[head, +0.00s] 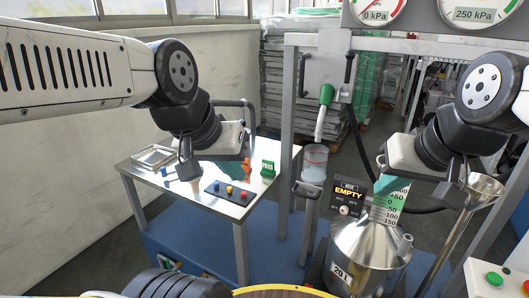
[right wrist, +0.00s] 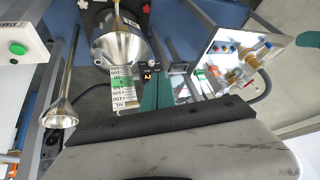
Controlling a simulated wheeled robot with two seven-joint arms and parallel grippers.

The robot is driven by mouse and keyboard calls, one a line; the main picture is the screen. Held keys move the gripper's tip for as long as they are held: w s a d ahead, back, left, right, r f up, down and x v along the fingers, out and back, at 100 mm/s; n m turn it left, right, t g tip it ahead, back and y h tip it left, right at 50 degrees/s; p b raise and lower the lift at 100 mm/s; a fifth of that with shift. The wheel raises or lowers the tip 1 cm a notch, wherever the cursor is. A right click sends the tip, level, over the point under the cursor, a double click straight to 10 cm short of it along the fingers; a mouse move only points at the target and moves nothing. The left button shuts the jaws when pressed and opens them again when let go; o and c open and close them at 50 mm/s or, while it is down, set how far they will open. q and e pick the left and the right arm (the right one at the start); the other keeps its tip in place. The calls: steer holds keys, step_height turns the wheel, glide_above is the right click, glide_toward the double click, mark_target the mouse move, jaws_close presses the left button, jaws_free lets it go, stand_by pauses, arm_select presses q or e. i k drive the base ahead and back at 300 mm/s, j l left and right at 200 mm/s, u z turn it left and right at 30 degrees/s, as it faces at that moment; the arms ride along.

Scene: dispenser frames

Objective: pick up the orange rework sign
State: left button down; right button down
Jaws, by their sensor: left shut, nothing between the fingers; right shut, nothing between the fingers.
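A small orange piece, which looks like the rework sign (head: 247,169), stands on the steel side table (head: 215,204). It is partly hidden by my left gripper, so its face and lettering cannot be read. My left gripper (head: 242,172) is shut and empty, its teal fingers just left of the orange piece; whether they touch cannot be told. A green PASS sign (head: 268,169) stands to the right of it. My right gripper (head: 384,186) is shut and empty above the steel container, in front of the scale strip; its teal fingers also show in the right wrist view (right wrist: 157,92).
A panel with coloured buttons (head: 230,193) lies near the table's front edge, and a metal tray (head: 154,156) at its back left. A steel 20 L container (head: 368,245), an EMPTY display (head: 349,195) and a funnel (head: 484,188) crowd the right side.

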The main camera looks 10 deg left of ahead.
mark_target(246, 164)
steer(key=i+j+u, duration=0.25)
steer(key=i+j, duration=0.15)
steer(key=j, duration=0.2)
steer(key=i+j+u, duration=0.3)
steer(key=i+j, duration=0.1)
steer(key=j, duration=0.1)
